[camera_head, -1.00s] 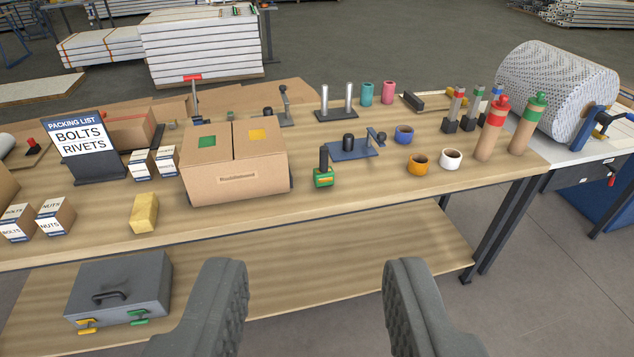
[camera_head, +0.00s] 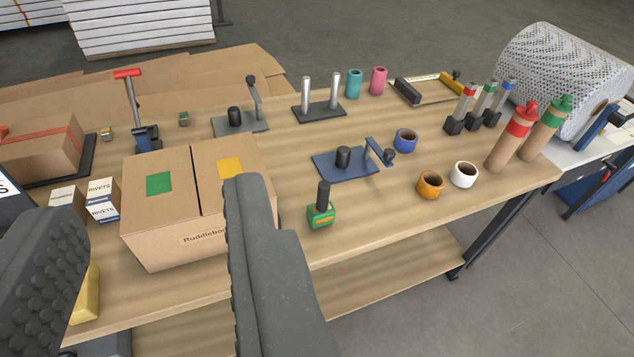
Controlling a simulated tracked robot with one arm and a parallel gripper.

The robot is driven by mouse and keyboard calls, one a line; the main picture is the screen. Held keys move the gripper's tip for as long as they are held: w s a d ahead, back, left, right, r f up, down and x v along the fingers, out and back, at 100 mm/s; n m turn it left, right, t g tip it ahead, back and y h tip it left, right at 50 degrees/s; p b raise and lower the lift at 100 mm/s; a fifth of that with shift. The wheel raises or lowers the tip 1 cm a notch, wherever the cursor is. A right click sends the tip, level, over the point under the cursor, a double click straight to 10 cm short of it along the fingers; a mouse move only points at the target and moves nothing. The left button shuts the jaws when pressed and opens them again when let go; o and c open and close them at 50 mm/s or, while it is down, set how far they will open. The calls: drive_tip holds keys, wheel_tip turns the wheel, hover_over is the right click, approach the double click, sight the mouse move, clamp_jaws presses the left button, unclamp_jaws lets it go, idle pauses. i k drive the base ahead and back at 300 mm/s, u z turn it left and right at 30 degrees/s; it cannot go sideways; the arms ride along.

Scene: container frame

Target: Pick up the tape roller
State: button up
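No label marks the tape roller. A small green tool with an upright black handle (camera_head: 321,213) stands near the front edge of the workbench, right of the big carton, and may be it. A blue plate with a black spindle and arm (camera_head: 345,163) lies behind it. A tall tool with a red T-handle (camera_head: 130,100) stands behind the carton at left; I cannot tell which of these is the tape roller. My gripper (camera_head: 150,208) is open and empty, its fingers in front of the carton, left of the green tool. The right finger covers part of the carton.
The big carton (camera_head: 160,225) stands on the wooden bench (camera_head: 390,235). Orange (camera_head: 430,186), white (camera_head: 464,174) and blue rolls (camera_head: 405,141) stand to the right. Red-capped (camera_head: 510,140) and green-capped tubes (camera_head: 545,125) stand at the right edge.

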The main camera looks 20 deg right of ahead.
sight(322, 213)
drive_tip(key=z, duration=0.35)
drive_tip(key=i, duration=0.9)
drive_tip(key=z, duration=0.6)
